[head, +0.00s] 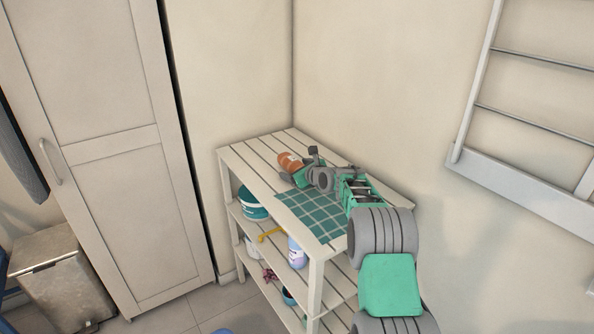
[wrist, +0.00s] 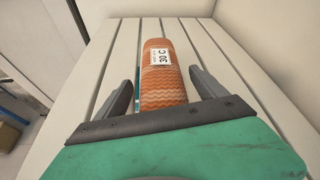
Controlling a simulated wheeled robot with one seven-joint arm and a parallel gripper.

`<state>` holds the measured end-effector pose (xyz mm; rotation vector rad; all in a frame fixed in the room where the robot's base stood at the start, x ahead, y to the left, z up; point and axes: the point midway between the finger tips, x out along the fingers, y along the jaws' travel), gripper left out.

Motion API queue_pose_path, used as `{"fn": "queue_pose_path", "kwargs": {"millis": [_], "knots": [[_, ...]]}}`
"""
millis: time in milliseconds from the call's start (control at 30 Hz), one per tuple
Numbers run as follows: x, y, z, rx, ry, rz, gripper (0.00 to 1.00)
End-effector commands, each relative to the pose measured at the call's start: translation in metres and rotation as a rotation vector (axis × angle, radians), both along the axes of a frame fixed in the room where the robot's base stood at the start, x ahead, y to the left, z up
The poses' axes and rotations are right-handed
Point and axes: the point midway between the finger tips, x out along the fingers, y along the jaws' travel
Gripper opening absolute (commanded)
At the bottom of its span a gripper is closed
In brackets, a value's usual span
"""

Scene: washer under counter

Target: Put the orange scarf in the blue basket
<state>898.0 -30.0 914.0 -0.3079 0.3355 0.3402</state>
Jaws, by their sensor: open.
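The orange scarf (head: 289,161) is a rolled bundle lying on the slatted top of a shelf rack, near its back end. In the wrist view the scarf (wrist: 163,75) has a wavy pattern and a white "30 C" tag. My gripper (head: 297,175) is low over the rack top at the scarf. In the wrist view my gripper (wrist: 162,82) is open, with one finger on each side of the scarf's near part. The scarf's near end is hidden behind my gripper's body. The blue basket cannot be made out for sure; only blue edges show at the lower left.
The pale rack (head: 262,162) stands in a wall corner. A green checked cloth (head: 312,213) lies on its top. Lower shelves hold a teal tub (head: 253,205) and a bottle (head: 297,251). A tall cabinet (head: 95,130) and a bin (head: 60,280) stand left. A wall-mounted rack (head: 530,115) hangs right.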

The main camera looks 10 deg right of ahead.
Motion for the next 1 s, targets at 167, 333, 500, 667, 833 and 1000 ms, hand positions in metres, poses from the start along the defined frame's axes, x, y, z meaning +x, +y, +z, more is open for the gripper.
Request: {"fn": "queue_pose_path", "kwargs": {"millis": [167,333,500,667,833,1000], "knots": [[-0.009,-0.004,0.013,0.000,0.001,-0.002,0.83],[-0.041,-0.015,0.026,0.000,-0.001,-0.004,0.83],[-0.077,-0.026,0.041,0.000,-0.002,-0.004,0.83],[-0.100,-0.032,0.051,0.000,-0.002,-0.003,0.83],[-0.100,-0.031,0.060,0.002,0.002,-0.002,0.87],[-0.076,-0.022,0.056,0.003,0.009,-0.012,0.87]]}}
